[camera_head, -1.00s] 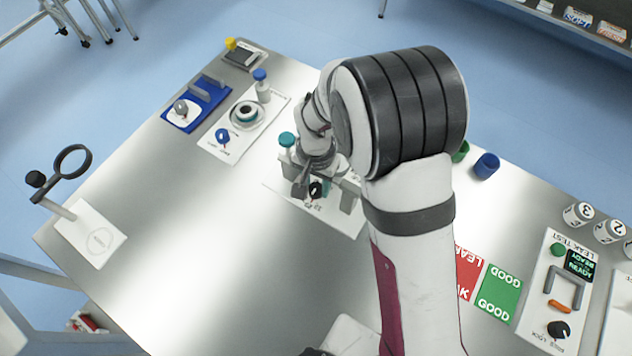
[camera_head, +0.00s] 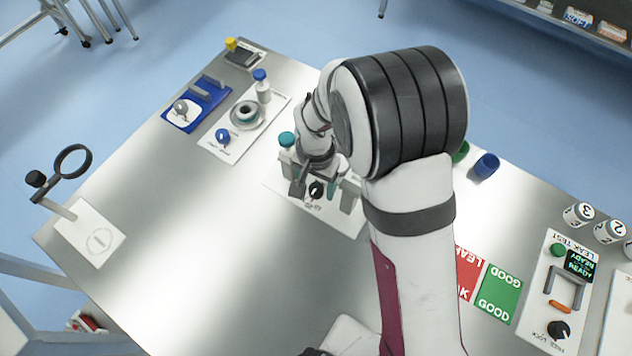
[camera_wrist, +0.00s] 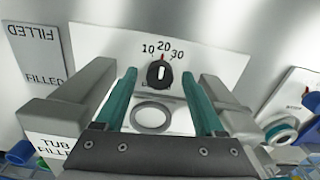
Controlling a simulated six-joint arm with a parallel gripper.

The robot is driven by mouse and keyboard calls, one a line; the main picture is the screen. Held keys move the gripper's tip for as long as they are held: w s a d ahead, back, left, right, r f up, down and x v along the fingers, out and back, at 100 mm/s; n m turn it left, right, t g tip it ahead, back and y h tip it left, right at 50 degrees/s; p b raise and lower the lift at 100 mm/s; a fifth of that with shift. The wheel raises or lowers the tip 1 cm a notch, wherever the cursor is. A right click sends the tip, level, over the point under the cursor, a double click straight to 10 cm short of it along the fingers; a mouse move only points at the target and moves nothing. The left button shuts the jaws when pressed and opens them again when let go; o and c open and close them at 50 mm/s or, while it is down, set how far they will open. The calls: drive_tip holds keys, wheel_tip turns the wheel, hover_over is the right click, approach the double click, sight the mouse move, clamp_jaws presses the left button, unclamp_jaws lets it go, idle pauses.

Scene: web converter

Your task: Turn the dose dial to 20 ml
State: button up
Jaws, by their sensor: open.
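The dose dial (camera_wrist: 160,74) is a black round knob with a white bar on a white panel (camera_wrist: 215,58). It also shows in the head view (camera_head: 316,189). The scale reads 10, 20 and 30; a red mark sits at the knob's top edge, close below the 20. The bar looks nearly upright. My gripper (camera_wrist: 162,80) is open, its teal fingers on either side of the dial with a gap to each; I cannot tell its height over the panel. In the head view my gripper (camera_head: 322,193) is over the panel.
A round ring (camera_wrist: 152,116) lies between the fingers, nearer the wrist. Grey blocks stand on both sides of the panel.

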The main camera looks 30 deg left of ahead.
sight(316, 188)
wheel_tip(316, 188, up, 16)
idle(0.4)
drive_tip(key=shift+f, duration=0.1)
